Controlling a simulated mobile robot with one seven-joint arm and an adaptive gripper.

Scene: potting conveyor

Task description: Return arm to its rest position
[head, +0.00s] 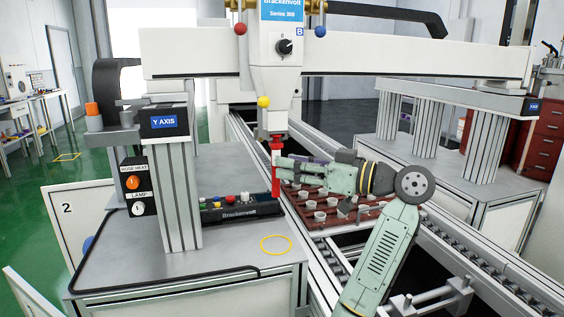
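My pale green arm rises from the bottom of the head view, bends at a dark round joint and points left. My gripper (283,165) is at its far end, low over the conveyor, just under the white dispensing head (280,90). Its tip meets a red upright part (275,170) below that head in the picture. I cannot tell whether the fingers touch or grip this part. The fingers are too small and overlapped to show whether they are open or shut.
A red-brown tray (333,222) with several small white cups sits on the conveyor beneath my forearm. A black Brackenvolt rack (238,214) stands left of the red part. The gantry beam (430,58) spans behind and above my arm. A yellow ring (276,245) marks bare tabletop.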

